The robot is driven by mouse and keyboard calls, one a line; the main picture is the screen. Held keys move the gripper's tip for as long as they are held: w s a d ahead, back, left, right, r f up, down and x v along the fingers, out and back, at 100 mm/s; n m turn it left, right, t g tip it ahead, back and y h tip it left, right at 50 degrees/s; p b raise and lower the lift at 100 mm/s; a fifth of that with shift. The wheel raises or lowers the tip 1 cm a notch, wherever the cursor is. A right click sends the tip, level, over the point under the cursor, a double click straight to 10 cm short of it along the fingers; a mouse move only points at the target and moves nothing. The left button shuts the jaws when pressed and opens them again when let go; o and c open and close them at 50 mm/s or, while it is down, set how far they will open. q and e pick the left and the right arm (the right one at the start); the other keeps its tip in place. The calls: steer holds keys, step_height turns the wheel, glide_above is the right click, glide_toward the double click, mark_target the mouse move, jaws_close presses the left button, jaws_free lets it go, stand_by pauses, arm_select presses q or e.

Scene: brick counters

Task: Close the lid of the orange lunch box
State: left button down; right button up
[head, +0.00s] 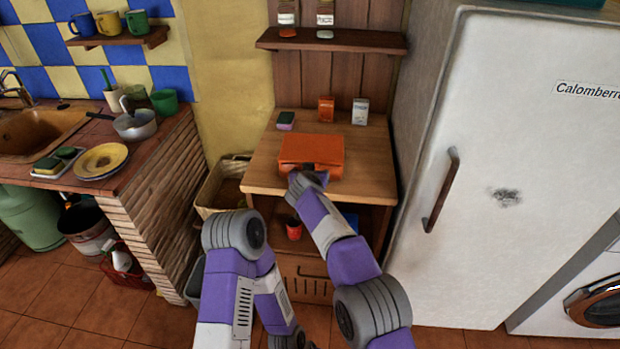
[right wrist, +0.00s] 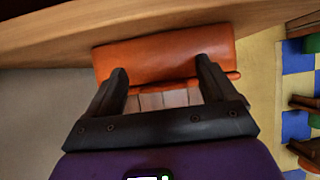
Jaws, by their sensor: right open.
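The orange lunch box (head: 312,149) sits on the wooden table, with a broad orange top facing up in the head view. I cannot tell whether its lid is fully down. My right gripper (head: 311,169) is at the box's front edge, partly hidden by my wrist. In the right wrist view, which is turned upside down, the right gripper (right wrist: 162,66) is open with its two dark fingers apart. The lunch box (right wrist: 165,58) lies just beyond the fingertips, and I cannot tell whether they touch it. My left arm is low in the head view; its gripper does not show.
The wooden table (head: 262,178) has free room on both sides of the box. A fridge (head: 510,150) is close on the right; a shelf (head: 330,40) hangs above.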

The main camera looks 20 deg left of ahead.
steer(key=b+v, duration=0.1)
steer(key=v, duration=0.6)
steer(key=shift+b, duration=0.3)
steer(key=d+f+g+h+p, duration=0.15)
steer(key=d+f+g, duration=0.25)
steer(key=d+f, duration=0.85)
steer(key=s+d+f+m+g+p, duration=0.1)
steer(key=s+d+f+g, duration=0.1)
steer(key=s+d+f, duration=0.4)
steer(key=s+d+f+m+g+p, duration=0.15)
steer(key=d+f, duration=0.25)
steer(key=f, duration=0.4)
steer(key=s+d+f+m+g+y+p, duration=0.1)
steer(key=s+d, duration=0.5)
steer(key=s, duration=0.6)
steer(key=s+d+f+m+g+y+p, duration=0.1)
steer(key=s+d, duration=0.5)
steer(key=s, duration=0.7)
step_height(320, 180, down, 3)
steer(key=shift+s+m+g+p, duration=0.15)
steer(key=shift+m+g+p, duration=0.5)
steer(key=shift+m+p, duration=0.25)
steer(key=shift+d, duration=0.15)
